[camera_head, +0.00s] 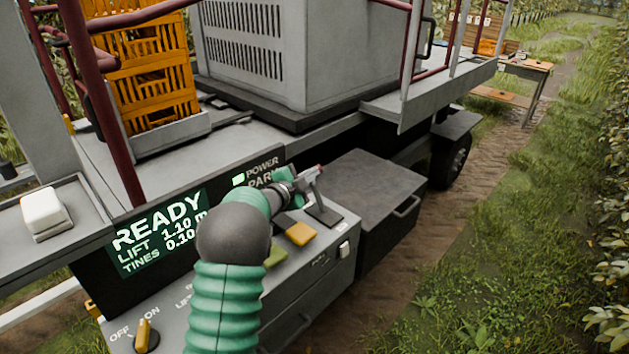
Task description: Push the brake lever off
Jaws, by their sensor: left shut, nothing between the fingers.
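The brake lever (317,196) is a grey lever with a reddish tip. It rises from a dark base plate at the right part of the control panel (306,262), near a partly hidden label beginning "PAR". My left gripper (300,183) is shut and empty, close beside the upper part of the lever on its left. I cannot tell whether it touches the lever. My left arm's green sleeve and grey joint hide the middle of the panel. My right gripper is not in view.
The panel also carries a yellow button (299,234), a green button (275,256) and a yellow OFF/ON switch (146,336). A display (160,233) reads "READY". A dark box (385,200) stands right of the panel. Orange crates (150,70) and a white block (44,212) are at left.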

